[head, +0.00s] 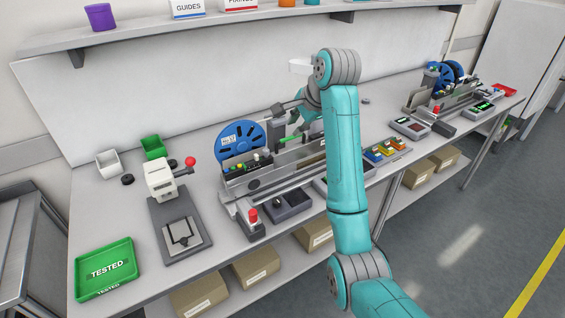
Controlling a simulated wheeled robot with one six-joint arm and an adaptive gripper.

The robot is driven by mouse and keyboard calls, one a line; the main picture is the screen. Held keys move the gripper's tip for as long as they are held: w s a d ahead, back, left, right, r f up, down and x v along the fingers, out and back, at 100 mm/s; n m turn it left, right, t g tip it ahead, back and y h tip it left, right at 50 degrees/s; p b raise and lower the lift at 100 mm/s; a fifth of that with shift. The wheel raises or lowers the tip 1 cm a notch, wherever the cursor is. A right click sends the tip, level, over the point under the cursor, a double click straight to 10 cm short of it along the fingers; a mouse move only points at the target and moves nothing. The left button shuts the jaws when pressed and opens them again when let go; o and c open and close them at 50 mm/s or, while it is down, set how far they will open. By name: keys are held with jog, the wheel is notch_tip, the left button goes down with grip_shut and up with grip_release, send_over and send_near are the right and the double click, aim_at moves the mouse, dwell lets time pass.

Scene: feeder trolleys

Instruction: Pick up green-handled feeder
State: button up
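A green bar (290,139), which looks like a feeder's green handle, shows on the near test stand (262,183) in the middle of the bench. Most of the body under it is hidden by the stand's rails and my arm. My gripper (279,124) is dark grey and sits at the back of the stand, just above and left of the green bar. I cannot tell whether it touches the bar. Its fingers are small and partly hidden, so their opening is unclear. A blue reel (240,138) stands at the stand's left end.
A green "TESTED" tray (92,286) lies at the bench's front left, beside a press with a red knob (190,161). White and green bins (153,147) stand behind. A second stand with a blue reel (432,78) is at the far right. A shelf (200,33) overhangs the back.

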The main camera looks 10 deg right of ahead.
aim_at(285, 139)
jog(key=x, duration=1)
jog(key=shift+w+d+f, duration=0.1)
jog(key=shift+w+f, duration=0.15)
jog(key=shift+w, duration=0.05)
grip_shut()
jog(key=shift+r, duration=0.15)
